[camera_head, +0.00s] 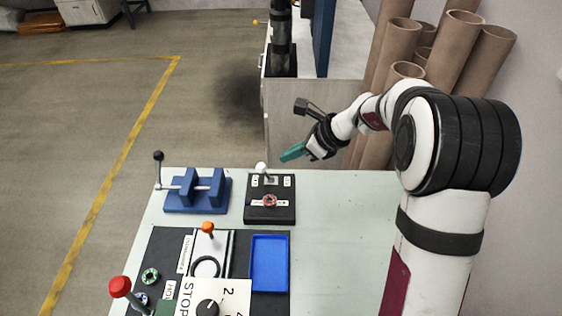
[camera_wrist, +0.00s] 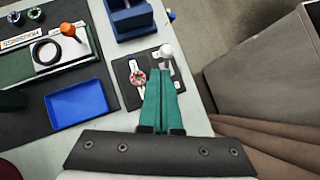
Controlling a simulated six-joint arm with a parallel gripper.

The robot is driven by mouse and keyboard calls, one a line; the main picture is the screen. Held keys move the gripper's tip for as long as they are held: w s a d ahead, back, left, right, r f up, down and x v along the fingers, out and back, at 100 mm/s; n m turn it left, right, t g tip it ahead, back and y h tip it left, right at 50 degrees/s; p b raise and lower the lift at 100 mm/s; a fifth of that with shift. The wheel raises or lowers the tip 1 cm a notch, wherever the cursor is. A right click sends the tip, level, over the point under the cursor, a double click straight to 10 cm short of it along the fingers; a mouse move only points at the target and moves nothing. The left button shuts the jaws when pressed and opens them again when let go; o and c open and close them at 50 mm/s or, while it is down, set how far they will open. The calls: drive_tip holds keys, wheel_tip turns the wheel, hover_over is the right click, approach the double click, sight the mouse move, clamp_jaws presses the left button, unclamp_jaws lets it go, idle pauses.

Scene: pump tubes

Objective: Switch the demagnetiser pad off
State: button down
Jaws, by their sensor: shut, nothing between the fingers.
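A black box (camera_head: 283,211) with small white labels, a red-and-white ring part (camera_head: 269,200) and a lever with a white knob (camera_head: 261,168) stands at the far edge of the bench. I cannot read its labels, so I cannot confirm that it is the demagnetiser pad. In the wrist view, the white knob (camera_wrist: 166,50) shows just beyond my fingertips. My gripper (camera_head: 284,156), with green fingers, is shut and empty. In the head view it hangs up and right of the knob, apart from it. In the wrist view the fingers (camera_wrist: 164,75) hide part of the box.
A blue clamp-like fixture (camera_head: 197,192) with a black-knobbed lever stands left of the box. Nearer are a blue tray (camera_head: 269,262), an orange-knobbed lever (camera_head: 208,228), a red-knobbed lever (camera_head: 120,287) and a STOP dial (camera_head: 207,307). The bench's right side is clear. Brown tubes (camera_head: 452,52) stand behind my arm.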

drive_tip(key=r, duration=0.1)
drive_tip(key=s+r, duration=0.1)
drive_tip(key=shift+d+r, duration=0.3)
drive_tip(key=shift+d, duration=0.05)
drive_tip(key=shift+w, duration=0.1)
drive_tip(key=s+d+r+n+g+h, duration=0.1)
drive_tip(key=s+n, duration=0.7)
drive_tip(key=s, duration=0.8)
drive_tip(key=s+d+n+g+h, duration=0.2)
drive_tip(key=s+n, duration=0.7)
drive_tip(key=s, duration=0.8)
drive_tip(key=shift+s+d+r+g+h, duration=0.35)
drive_tip(key=shift+d+h, duration=0.55)
drive_tip(key=shift+h, duration=0.3)
